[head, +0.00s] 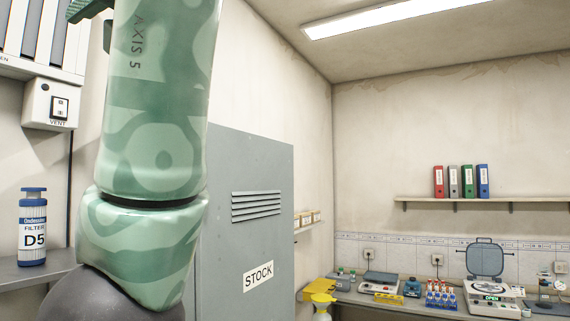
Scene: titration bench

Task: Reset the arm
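One of my arms (155,150) fills the left foreground. It has a green camouflage pattern and the marking AXIS 5, and it stands nearly upright from a dark grey rounded joint at the bottom. Its upper end runs out of the top of the picture. I cannot tell from this view which arm it is. Neither gripper shows, so I cannot see whether they hold anything.
A grey STOCK cabinet (262,210) stands behind the arm. A D5 filter canister (33,228) stands on a counter at left, below a VENT switch box (50,104). A far bench holds scales, a vial rack (441,296) and a lidded device (487,290). Binders (461,181) stand on a shelf.

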